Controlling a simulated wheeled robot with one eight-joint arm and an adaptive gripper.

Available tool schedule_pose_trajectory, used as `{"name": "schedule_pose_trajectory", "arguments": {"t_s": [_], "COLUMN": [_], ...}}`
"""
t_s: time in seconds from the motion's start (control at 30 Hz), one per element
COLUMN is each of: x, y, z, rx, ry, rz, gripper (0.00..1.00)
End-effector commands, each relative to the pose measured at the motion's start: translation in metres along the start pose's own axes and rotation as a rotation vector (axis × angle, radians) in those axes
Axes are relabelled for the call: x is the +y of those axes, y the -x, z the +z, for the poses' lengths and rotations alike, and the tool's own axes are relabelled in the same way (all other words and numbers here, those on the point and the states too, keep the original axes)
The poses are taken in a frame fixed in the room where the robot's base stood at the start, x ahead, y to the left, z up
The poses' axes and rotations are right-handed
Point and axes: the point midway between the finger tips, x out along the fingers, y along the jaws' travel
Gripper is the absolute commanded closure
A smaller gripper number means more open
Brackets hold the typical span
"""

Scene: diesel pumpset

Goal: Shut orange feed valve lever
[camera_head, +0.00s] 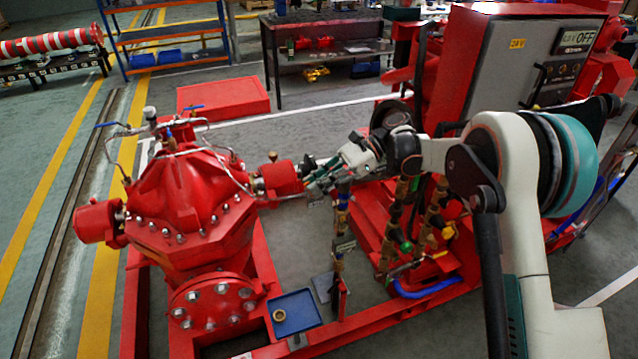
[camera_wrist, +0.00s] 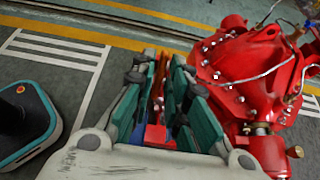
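My gripper (camera_head: 318,178) reaches left from my arm, just right of the red pump's shaft end and above the top of a thin vertical pipe with valves (camera_head: 342,215). In the wrist view my gripper (camera_wrist: 166,62) has its two green-and-grey fingers apart, with a narrow gap between them. Red and brownish parts show in that gap; I cannot tell whether any of them is the lever. I cannot pick out an orange feed valve lever for certain. Brass valves and pipes (camera_head: 400,215) stand right of my gripper, with a small orange part (camera_head: 450,231) among them.
The red pump (camera_head: 190,215) stands left of my gripper on a red base frame. A blue tray (camera_head: 305,303) holding a brass ring lies below. A grey control cabinet (camera_head: 535,60) stands behind my arm. A blue hose (camera_head: 430,290) runs low at right.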

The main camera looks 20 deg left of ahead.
Motion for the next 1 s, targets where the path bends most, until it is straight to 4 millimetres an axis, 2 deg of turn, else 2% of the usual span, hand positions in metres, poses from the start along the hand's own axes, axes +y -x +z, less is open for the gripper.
{"name": "schedule_pose_trajectory", "arguments": {"t_s": [0.33, 0.47, 0.57, 0.9, 1.0], "x": [0.000, -0.001, -0.001, -0.001, 0.000], "y": [0.000, 0.008, 0.022, 0.090, 0.104], "z": [0.000, 0.000, 0.000, -0.001, -0.001], "rx": [-0.001, -0.001, -0.001, 0.000, 0.000], "ry": [0.001, 0.000, -0.001, -0.001, -0.001], "rz": [0.000, -0.001, -0.003, -0.003, -0.001], "gripper": [0.73, 0.73, 0.73, 0.73, 0.73]}}
